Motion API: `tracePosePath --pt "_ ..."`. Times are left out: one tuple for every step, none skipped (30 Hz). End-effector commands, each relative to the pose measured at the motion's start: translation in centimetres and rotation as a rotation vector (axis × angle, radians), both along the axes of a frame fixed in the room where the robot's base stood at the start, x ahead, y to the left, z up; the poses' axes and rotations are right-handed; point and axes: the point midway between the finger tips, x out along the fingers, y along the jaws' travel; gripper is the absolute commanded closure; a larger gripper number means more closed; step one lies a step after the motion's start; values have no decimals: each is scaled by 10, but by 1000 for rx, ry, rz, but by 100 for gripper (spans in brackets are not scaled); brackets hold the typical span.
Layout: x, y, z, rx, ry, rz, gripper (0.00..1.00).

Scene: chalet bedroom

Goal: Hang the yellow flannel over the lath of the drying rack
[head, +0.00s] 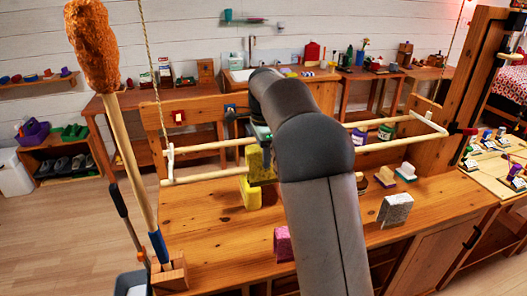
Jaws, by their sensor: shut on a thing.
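The drying rack is a pale wooden frame hung on ropes above the wooden counter. Its front lath (205,176) runs across the picture and passes behind my arm. A yellow, rough-textured cloth, the flannel (261,162), hangs below my gripper (260,140), at the front lath. My gripper is shut on it, though my arm hides most of the fingers. I cannot tell whether the cloth touches the lath or lies over it. A brighter yellow thing (250,194) shows directly below, at the counter; I cannot tell whether it is separate.
The counter (210,225) bears a pink sponge (283,244), a grey-white speckled block (395,209) and several brushes to the right. An orange duster (93,45) on a pole stands upright at the left. The rack's rear lath (210,147) lies behind the front one.

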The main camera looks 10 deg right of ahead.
Motion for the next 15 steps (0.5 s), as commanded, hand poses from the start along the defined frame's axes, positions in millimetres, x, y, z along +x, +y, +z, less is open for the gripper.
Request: tracePosePath --pt "0 0 -7 0 0 0 83" --pt "0 0 -9 0 0 0 83" --pt "0 0 -12 0 0 0 83" --pt "0 0 -15 0 0 0 83" --pt "0 0 -17 0 0 0 83" --pt "0 0 -20 0 0 0 83" --pt "0 0 -22 0 0 0 83" --pt "0 0 -25 0 0 0 83" --pt "0 0 -27 0 0 0 83" --pt "0 0 -29 0 0 0 83" --pt "0 0 -31 0 0 0 83" --pt "0 0 -33 0 0 0 83" --pt "0 0 -35 0 0 0 83" --pt "0 0 -36 0 0 0 83" --pt "0 0 -38 0 0 0 83"
